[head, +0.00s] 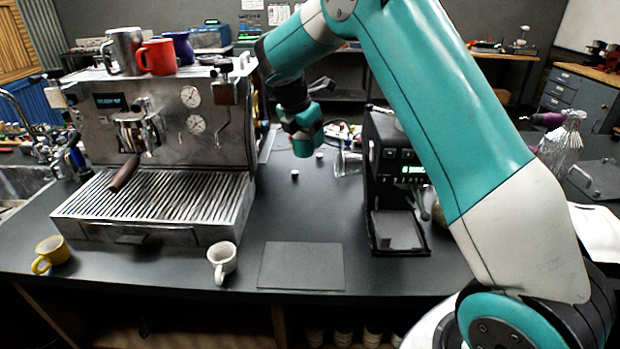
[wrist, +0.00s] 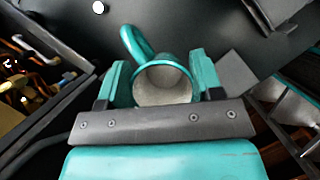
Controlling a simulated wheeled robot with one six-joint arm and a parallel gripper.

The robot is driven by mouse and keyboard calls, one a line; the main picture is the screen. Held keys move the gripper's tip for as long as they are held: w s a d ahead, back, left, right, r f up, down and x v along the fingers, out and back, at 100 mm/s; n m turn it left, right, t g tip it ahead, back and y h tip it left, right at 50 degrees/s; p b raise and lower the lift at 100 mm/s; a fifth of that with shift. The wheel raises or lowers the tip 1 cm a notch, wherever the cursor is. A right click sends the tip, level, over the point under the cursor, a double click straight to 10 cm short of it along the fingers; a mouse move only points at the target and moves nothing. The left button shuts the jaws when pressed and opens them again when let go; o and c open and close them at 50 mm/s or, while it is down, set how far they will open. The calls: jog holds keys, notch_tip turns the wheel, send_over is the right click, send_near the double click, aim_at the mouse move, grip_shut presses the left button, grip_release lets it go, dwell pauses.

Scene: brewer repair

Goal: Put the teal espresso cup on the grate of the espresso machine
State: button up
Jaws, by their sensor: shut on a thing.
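The teal espresso cup (wrist: 163,84) is between my gripper's fingers (wrist: 157,84) in the wrist view. Its pale inside faces the camera and its handle points to the upper left. In the head view my gripper (head: 303,132) holds the cup (head: 302,147) in the air above the counter, right of the espresso machine (head: 165,125). The slatted grate (head: 165,198) at the front of the machine is empty, with the portafilter handle above it. The cup is apart from the machine and the grate.
A yellow cup (head: 50,254) and a white cup (head: 222,260) stand on the counter before the machine. A black grinder (head: 395,180) stands to the right. A dark mat (head: 302,266) lies at the front. Mugs (head: 157,57) stand on the machine's top.

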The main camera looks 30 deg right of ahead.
jog(key=r+n, duration=0.1)
jog(key=w+d+n+t, duration=0.1)
jog(key=shift+r+n, duration=0.3)
jog(key=shift+r, duration=0.1)
jog(key=shift+d+f+n+y, duration=0.1)
jog(key=shift+d+n+y, duration=0.05)
jog(key=shift+n+y, duration=0.15)
notch_tip(320, 180, down, 20)
jog(key=p, duration=0.5)
jog(key=shift+r, duration=0.2)
jog(key=shift+f, duration=0.15)
jog(key=o, duration=1)
